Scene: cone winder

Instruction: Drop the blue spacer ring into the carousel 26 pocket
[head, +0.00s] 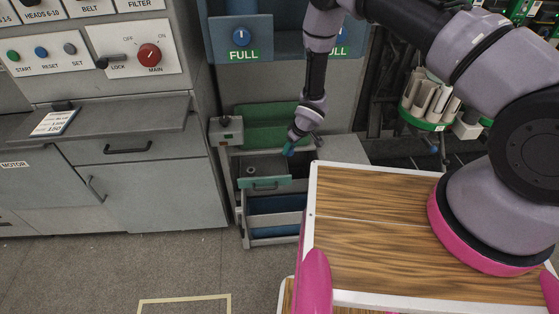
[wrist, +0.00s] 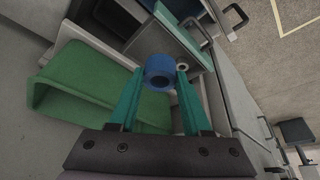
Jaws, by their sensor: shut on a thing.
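The blue spacer ring (wrist: 160,72) is between the teal fingertips of my gripper (wrist: 160,80) in the wrist view. My gripper is shut on it, with the ring's hole partly facing the camera. In the head view my gripper (head: 289,149) hangs over the open drawers, left of the wooden top; the ring cannot be made out there. A carousel (head: 428,122) with a green rim and several pale cones stands at the right, well apart from my gripper. I cannot read a number 26 or tell its pocket.
Below my gripper is an open drawer with a green front (head: 265,184), and under it a blue-lined drawer (head: 275,204). A small pale ring (wrist: 183,66) shows beyond the blue one. A green tray (wrist: 85,85) is beside the drawers. Open floor (head: 180,265) lies front left.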

